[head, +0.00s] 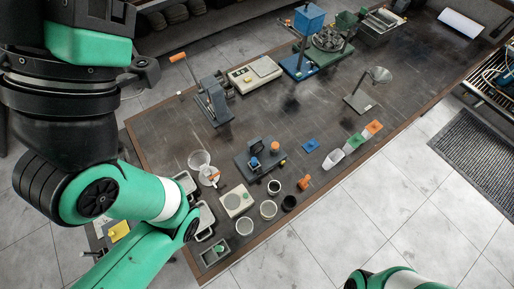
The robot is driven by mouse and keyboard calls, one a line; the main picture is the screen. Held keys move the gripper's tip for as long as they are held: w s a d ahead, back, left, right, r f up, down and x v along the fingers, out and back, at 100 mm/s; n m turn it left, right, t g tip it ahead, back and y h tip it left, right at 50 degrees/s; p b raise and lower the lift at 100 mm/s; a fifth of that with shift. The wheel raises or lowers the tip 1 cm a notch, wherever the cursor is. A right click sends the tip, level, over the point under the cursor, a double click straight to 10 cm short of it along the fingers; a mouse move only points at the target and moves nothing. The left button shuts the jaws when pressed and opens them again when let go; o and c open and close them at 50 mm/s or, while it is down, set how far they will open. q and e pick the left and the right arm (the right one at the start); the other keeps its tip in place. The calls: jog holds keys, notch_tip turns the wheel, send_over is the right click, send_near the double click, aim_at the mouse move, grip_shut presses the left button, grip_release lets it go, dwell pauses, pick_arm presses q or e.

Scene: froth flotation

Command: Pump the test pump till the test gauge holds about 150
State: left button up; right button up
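A grey upright device with a long lever ending in an orange grip (178,57) stands at the left back of the dark table; it may be the test pump, but I cannot tell for certain. Its lever slants up to the left. A dark grey stand (262,160) with a round-topped part and a blue piece sits near the table's middle; I cannot tell whether it carries the test gauge. No dial reading is legible. My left arm covers the left side and my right arm shows only at the bottom edge. Neither gripper is visible.
A beige balance (255,74), a blue stand (299,66) and a funnel stand (362,100) are on the table (300,115). Colored scoops (355,140) lie near the front edge.

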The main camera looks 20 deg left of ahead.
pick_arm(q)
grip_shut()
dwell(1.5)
